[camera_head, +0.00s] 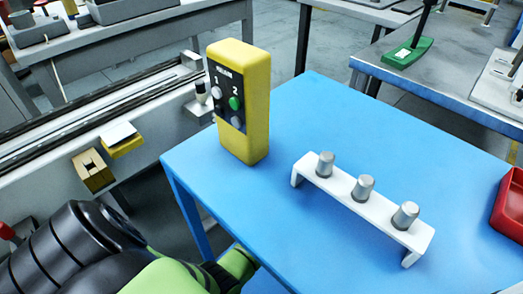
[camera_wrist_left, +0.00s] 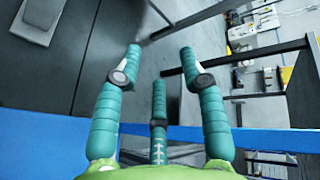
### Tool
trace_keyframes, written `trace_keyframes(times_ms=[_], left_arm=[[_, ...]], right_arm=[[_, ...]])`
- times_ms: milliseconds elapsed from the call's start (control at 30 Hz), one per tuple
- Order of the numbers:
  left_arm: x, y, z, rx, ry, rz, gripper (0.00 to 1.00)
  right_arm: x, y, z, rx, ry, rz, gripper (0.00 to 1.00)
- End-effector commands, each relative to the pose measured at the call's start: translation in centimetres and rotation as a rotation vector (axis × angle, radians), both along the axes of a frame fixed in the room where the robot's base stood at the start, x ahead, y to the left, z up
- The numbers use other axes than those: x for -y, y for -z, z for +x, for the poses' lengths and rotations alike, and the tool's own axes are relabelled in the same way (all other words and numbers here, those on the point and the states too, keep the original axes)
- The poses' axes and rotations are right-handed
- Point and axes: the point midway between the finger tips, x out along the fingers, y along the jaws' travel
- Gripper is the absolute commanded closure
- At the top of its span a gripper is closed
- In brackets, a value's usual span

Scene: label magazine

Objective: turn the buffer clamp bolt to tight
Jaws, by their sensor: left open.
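I cannot pick out the buffer clamp bolt with certainty. A small dark-topped post (camera_head: 201,92) stands on a light bracket at the rail side, left of the yellow control box. My left arm comes in from the lower left of the head view, with its black and green parts low beside the blue table; its fingertips do not show there. In the left wrist view my left gripper (camera_wrist_left: 160,60) has its teal fingers spread apart with nothing between them. Past the fingers are dark floor and table frames. My right gripper is not in view.
A yellow control box (camera_head: 247,110) stands on the blue table (camera_head: 330,110). A white rack (camera_head: 338,185) with three grey cylinders stands to its right, and a red tray (camera_head: 509,205) at the right edge. Yellow blocks (camera_head: 93,172) sit along the rail (camera_head: 70,120).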

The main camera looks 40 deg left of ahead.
Motion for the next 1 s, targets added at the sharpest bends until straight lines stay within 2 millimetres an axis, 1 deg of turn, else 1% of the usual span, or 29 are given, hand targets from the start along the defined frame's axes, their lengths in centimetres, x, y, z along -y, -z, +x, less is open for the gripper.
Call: trace_keyframes(times_ms=[33,267,400,600,800,1000], left_arm=[[0.4,0.6,-0.2,-0.016,0.018,-0.024,0.59],[2.4,4.6,-1.5,-0.070,0.088,-0.138,0.59],[3.7,6.9,-2.6,-0.100,0.122,-0.210,0.59],[5.3,9.8,-4.6,-0.138,0.156,-0.308,0.59],[6.6,11.8,-6.3,-0.161,0.173,-0.381,0.59],[7.1,12.7,-7.1,-0.171,0.178,-0.414,0.59]], right_arm=[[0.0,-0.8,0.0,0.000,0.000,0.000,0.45],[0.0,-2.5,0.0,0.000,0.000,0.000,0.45],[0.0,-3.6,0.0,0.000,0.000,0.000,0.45],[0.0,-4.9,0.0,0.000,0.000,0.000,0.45],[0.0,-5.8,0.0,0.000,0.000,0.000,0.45],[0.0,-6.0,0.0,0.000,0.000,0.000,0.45]])
